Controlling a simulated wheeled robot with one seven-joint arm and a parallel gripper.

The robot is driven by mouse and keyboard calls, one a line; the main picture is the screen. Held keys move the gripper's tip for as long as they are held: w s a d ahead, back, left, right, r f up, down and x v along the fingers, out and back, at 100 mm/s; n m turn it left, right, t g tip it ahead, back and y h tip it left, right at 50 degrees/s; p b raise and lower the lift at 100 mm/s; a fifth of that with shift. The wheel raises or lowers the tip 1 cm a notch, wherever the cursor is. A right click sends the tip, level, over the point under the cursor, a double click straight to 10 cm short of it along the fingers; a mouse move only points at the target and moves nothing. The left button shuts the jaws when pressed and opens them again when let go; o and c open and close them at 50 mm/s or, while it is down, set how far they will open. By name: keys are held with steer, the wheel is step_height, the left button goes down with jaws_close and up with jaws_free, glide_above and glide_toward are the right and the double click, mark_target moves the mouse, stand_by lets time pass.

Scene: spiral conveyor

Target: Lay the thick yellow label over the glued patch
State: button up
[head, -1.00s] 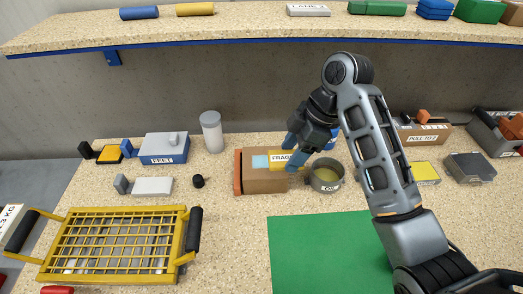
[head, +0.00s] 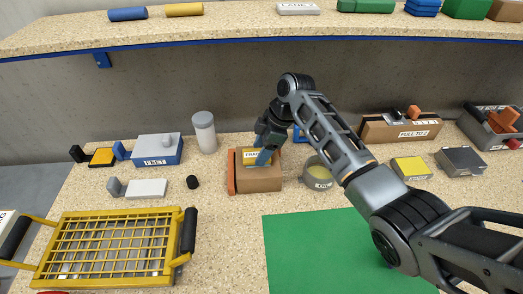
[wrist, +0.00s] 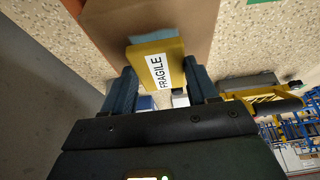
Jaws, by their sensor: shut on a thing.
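The thick yellow label (head: 250,157), marked FRAGILE, is held over the top of the brown cardboard box (head: 259,184). In the wrist view the label (wrist: 172,49) sits between the two blue fingers of my gripper (wrist: 160,72), which are shut on its sides. In the head view my gripper (head: 264,157) is at the box top. A thin pale blue strip of the glued patch (wrist: 152,35) shows past the label's edge in the wrist view; the label hides the rest. I cannot tell whether the label touches the box.
A round tin marked GLUE (head: 317,178) stands right of the box. A green mat (head: 330,250) lies clear in front. A shelf (head: 240,30) runs above.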

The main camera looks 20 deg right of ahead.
steer(key=shift+f, duration=0.55)
steer(key=o, duration=1.1)
steer(key=shift+f, duration=0.1)
steer(key=w+v, duration=0.1)
steer(key=v, duration=0.6)
steer(key=shift+s+r+b, duration=0.3)
steer(key=shift+s+r, duration=0.1)
steer(key=shift+s, duration=0.15)
steer(key=shift+s, duration=0.1)
